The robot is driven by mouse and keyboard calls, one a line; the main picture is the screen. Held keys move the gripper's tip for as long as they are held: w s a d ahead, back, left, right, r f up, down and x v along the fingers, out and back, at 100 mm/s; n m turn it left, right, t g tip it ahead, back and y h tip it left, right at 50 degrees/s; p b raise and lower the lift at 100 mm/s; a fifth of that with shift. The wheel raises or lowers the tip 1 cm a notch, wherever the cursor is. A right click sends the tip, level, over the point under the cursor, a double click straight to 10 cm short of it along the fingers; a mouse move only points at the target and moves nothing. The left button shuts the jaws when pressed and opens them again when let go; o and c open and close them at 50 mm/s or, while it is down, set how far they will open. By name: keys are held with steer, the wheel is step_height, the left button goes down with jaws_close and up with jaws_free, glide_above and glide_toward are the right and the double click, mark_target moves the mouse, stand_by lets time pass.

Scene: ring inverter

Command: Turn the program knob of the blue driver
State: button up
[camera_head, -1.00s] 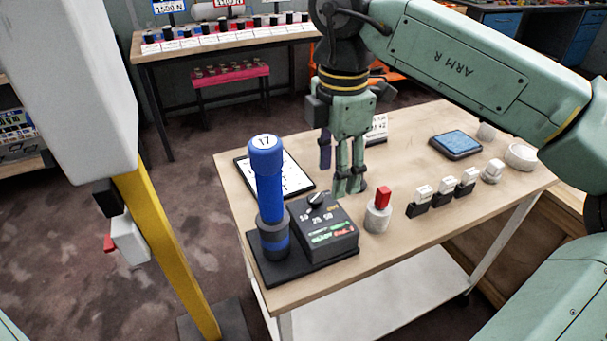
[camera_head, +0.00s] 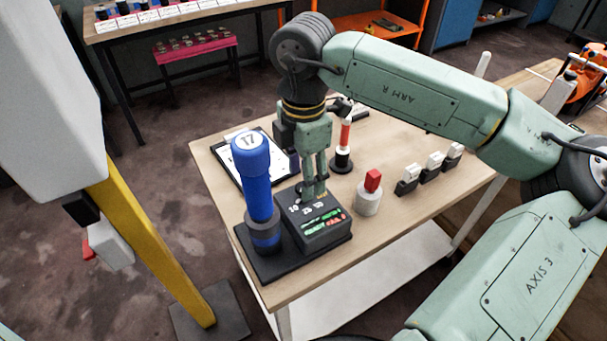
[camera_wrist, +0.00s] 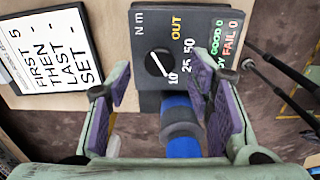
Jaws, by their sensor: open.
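The blue driver (camera_head: 257,185), marked 17 on top, stands upright on a black base beside a dark control box (camera_head: 318,233). It also shows in the wrist view (camera_wrist: 182,135). The program knob (camera_wrist: 158,62) is round and black, on the box face among the labels OUT, 10, 25 and 50. Its white pointer line slants, with one end toward 10. My gripper (camera_head: 314,190) is open and points down over the box's far part, hiding the knob in the head view. In the wrist view its purple-padded fingers (camera_wrist: 160,85) are spread, with the knob between and beyond them. Contact cannot be told.
A sheet (camera_wrist: 45,55) reading FIRST, THEN, LAST, SET lies beside the box. A red-topped white cylinder (camera_head: 368,198) and a red-and-black upright tool (camera_head: 343,155) stand close on the right. Several small labelled blocks (camera_head: 407,182) stand farther right. A yellow post (camera_head: 150,245) rises at left.

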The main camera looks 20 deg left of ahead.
steer(key=shift+f, duration=1.05)
jaws_close()
